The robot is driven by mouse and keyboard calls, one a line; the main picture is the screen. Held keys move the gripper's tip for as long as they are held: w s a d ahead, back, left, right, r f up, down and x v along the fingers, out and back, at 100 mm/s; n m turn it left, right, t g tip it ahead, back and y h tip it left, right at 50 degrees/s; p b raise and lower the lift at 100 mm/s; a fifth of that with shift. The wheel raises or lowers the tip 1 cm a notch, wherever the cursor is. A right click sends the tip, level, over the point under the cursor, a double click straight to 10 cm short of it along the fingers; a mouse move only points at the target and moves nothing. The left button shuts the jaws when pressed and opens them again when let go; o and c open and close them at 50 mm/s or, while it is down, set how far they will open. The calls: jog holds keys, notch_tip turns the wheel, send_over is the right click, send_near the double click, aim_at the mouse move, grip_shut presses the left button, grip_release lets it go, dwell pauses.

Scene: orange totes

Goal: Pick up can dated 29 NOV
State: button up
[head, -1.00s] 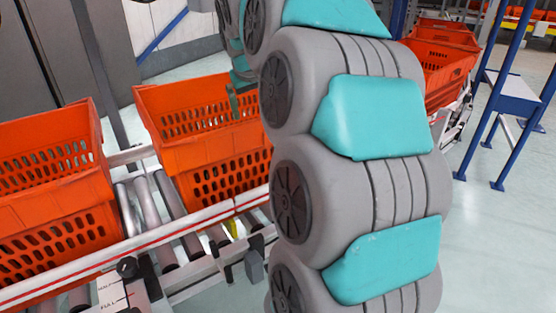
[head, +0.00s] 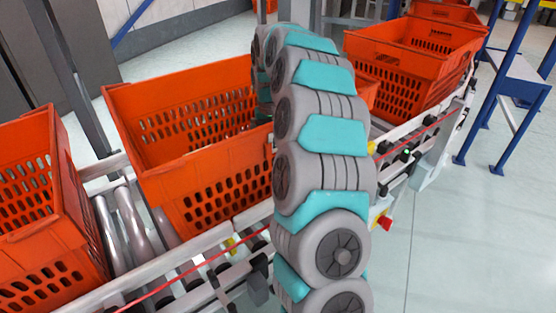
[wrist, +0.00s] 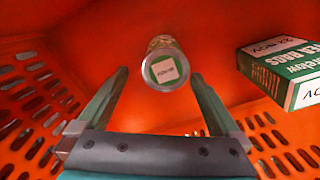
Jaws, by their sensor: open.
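In the wrist view a can (wrist: 165,66) stands end-on to the camera inside an orange tote (wrist: 110,40). My gripper (wrist: 160,76) is open, with one finger left and one right of the can in the picture. I cannot tell how far the fingertips are above it. In the head view my arm reaches down into the middle orange tote (head: 190,165); the gripper and the can are hidden there.
Perforated tote walls surround the gripper. Other orange totes stand on the roller conveyor, left (head: 45,215) and right (head: 420,60). A blue frame (head: 510,85) stands at right.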

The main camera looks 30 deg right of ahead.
jog(key=f, duration=0.5)
jog(key=f+p, duration=0.1)
jog(key=f, duration=0.1)
jog(key=shift+s+a+f, duration=0.15)
jog(key=shift+a+f, duration=0.15)
jog(key=shift+a, duration=0.1)
jog(key=shift+r, duration=0.1)
grip_shut()
dwell(0.3)
